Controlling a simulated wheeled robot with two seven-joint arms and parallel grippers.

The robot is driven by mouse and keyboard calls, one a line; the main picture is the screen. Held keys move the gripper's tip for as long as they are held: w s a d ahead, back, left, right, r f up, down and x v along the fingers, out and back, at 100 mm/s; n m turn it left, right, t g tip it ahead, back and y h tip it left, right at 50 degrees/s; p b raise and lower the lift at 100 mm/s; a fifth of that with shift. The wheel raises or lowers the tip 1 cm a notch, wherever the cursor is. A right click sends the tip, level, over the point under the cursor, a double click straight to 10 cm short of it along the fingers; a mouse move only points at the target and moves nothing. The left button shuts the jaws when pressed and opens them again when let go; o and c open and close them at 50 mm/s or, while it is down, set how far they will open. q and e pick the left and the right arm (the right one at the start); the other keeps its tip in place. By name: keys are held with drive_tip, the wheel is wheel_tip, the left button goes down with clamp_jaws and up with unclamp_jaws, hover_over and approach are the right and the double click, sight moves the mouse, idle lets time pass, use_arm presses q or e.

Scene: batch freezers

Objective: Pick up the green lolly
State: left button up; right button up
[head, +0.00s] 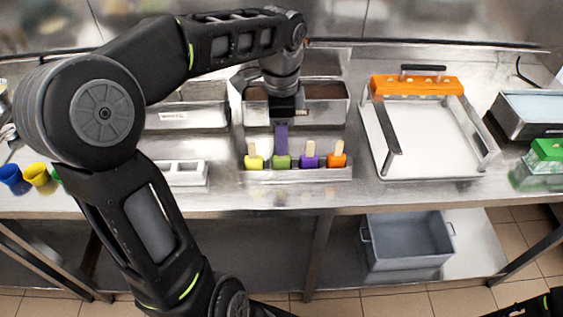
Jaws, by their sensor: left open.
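The green lolly (282,162) stands upright in a row of lollies in a metal holder (297,174) near the front of the steel counter. It is second from the left. My left gripper (282,149) points down directly over it, jaws open. The gripper hides the lolly's stick, and I cannot tell whether the fingers touch it. A yellow lolly (253,161) stands to its left. A purple lolly (309,160) and an orange lolly (337,160) stand to its right, sticks up. My right gripper is not in view.
Metal bins (325,105) sit behind the holder. A white tray with an orange bar (415,86) lies to the right, and a green box (545,151) stands at the far right. A light mould (186,172) is to the left. A grey crate (408,240) is on the lower shelf.

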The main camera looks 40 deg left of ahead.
sight(281, 158)
use_arm(q)
wheel_tip(281, 158, down, 5)
drive_tip(key=shift+f+p, duration=0.1)
drive_tip(key=shift+p, duration=0.5)
clamp_jaws()
idle(0.4)
